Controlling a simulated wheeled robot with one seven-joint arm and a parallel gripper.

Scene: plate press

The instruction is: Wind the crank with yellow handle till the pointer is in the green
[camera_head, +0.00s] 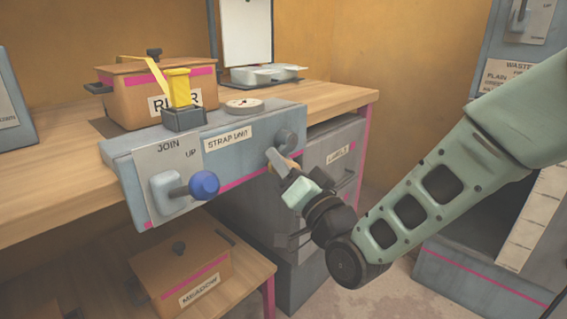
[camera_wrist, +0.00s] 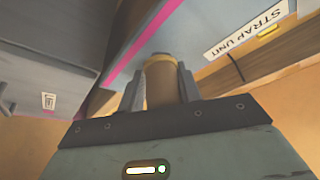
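The grey strap unit (camera_head: 236,153) stands at the table's front edge. A round pale dial (camera_head: 244,105) lies on its top; its pointer and any green zone are too small to make out. At the unit's right end is a grey round crank hub (camera_head: 285,139). The crank's tan-yellow handle (camera_wrist: 162,82) stands between my two fingers in the wrist view, with a finger against each side. My gripper (camera_head: 284,164) is at the unit's right front and hides most of the crank in the head view; it also shows in the wrist view (camera_wrist: 162,92).
A blue-knobbed lever (camera_head: 204,184) marked JOIN and UP is on the unit's left front. A yellow strap piece (camera_head: 179,88) stands on top, before a brown box (camera_head: 140,92). A grey cabinet (camera_head: 334,156) is close behind my gripper.

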